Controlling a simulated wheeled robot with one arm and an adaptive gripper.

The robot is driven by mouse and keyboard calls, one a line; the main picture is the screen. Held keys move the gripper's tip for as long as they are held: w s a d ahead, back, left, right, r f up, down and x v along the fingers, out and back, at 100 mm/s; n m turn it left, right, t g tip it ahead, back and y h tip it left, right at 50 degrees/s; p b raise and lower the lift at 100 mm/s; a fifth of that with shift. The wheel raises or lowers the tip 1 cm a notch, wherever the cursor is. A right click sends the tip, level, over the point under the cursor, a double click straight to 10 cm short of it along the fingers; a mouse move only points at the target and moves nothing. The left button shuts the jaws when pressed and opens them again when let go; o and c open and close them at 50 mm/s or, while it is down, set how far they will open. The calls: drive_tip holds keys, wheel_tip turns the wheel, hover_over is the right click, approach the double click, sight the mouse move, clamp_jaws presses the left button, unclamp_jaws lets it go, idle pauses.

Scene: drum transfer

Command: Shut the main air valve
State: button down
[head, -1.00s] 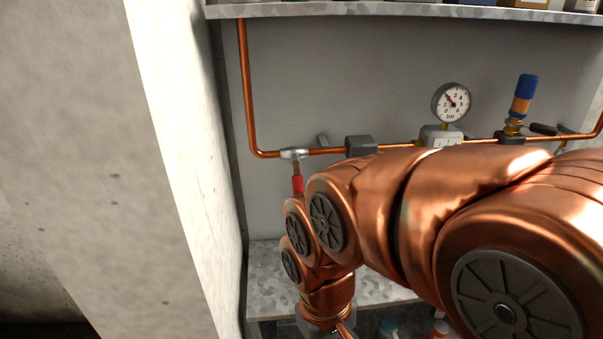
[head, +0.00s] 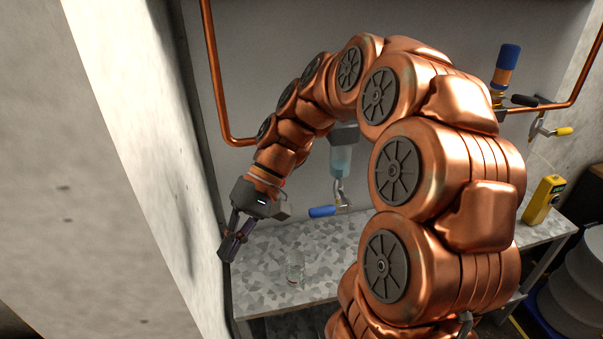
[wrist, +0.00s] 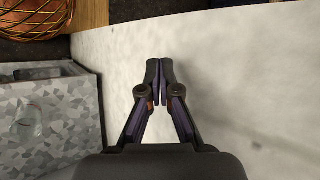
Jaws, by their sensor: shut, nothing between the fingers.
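My gripper (head: 230,250) is shut and empty, pointing down beside the pale concrete wall at the left, above the bench's left end. In the wrist view its fingertips (wrist: 159,72) meet in front of the pale wall surface. The copper air pipe (head: 212,80) comes down the back panel and bends right behind my arm. The red-handled valve on this pipe is hidden behind my arm now. A blue-handled valve (head: 322,211) hangs under a clear bowl (head: 342,160). A yellow-handled valve (head: 560,131) is at the right. My gripper touches none of these handles.
The speckled bench (head: 330,260) carries a small glass jar (head: 295,268) and a yellow meter (head: 543,200). A blue-capped orange fitting (head: 506,65) stands on the pipe. The concrete wall (head: 130,120) is close at my gripper's left. Grey drums (head: 580,290) stand at the lower right.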

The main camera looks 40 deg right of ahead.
drive_tip(key=w+d+m+t+y, duration=0.25)
drive_tip(key=w+d, duration=0.35)
drive_tip(key=d, duration=0.6)
drive_tip(key=w+d+m+t+y, duration=0.1)
drive_tip(key=w+d+t+y, duration=0.4)
drive_tip(key=d, duration=0.7)
drive_tip(key=s+d+f+m+t+h+b, duration=0.1)
drive_tip(key=s+d+t, duration=0.1)
drive_tip(key=d, duration=0.4)
drive_tip(key=s+d+f+m+t+h, duration=0.1)
drive_tip(key=d+f+t, duration=0.1)
drive_tip(key=d, duration=0.5)
drive_tip(key=r+p+x, duration=0.1)
drive_tip(key=p+x, duration=0.2)
drive_tip(key=x, duration=1.1)
drive_tip(key=shift+s+a+f, duration=0.15)
drive_tip(key=shift+a+f, duration=0.1)
drive_tip(key=shift+a, duration=0.1)
